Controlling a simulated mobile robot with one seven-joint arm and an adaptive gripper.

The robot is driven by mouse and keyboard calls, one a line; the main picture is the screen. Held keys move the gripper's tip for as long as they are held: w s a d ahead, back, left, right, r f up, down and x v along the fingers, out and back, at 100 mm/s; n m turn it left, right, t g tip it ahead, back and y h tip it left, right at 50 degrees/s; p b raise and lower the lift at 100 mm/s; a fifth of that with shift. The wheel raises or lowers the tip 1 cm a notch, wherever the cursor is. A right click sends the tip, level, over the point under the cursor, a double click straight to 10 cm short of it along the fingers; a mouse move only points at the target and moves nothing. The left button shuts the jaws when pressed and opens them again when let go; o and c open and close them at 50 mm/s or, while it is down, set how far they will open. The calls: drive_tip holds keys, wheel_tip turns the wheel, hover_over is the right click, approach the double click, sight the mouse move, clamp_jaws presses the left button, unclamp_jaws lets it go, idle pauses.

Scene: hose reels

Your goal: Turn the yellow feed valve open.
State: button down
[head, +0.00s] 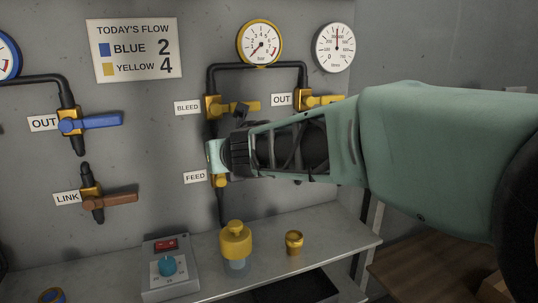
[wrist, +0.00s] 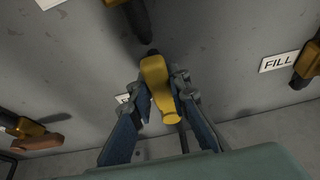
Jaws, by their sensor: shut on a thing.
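The FEED valve (head: 220,181) is on the wall beside its FEED label (head: 195,177), below the yellow BLEED valve. My gripper (head: 216,158) is in front of it and hides most of it in the head view. In the wrist view, the yellow handle (wrist: 158,84) lies between the two fingers of my gripper (wrist: 161,84), which is shut on it. The handle runs roughly up and down in that view, tilted a little. Its pivot is hard to make out.
The BLEED handle (head: 240,106) sticks out just above my gripper. The yellow OUT valve (head: 318,101) is to the right. A shelf below holds a yellow-capped jar (head: 236,243), a brass fitting (head: 294,242) and a control box (head: 168,267). The yellow-rimmed gauge (head: 259,44) hangs above.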

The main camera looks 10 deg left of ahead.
drive_tip(key=shift+s+a, duration=0.1)
idle(0.5)
drive_tip(key=c, duration=1.8)
unclamp_jaws()
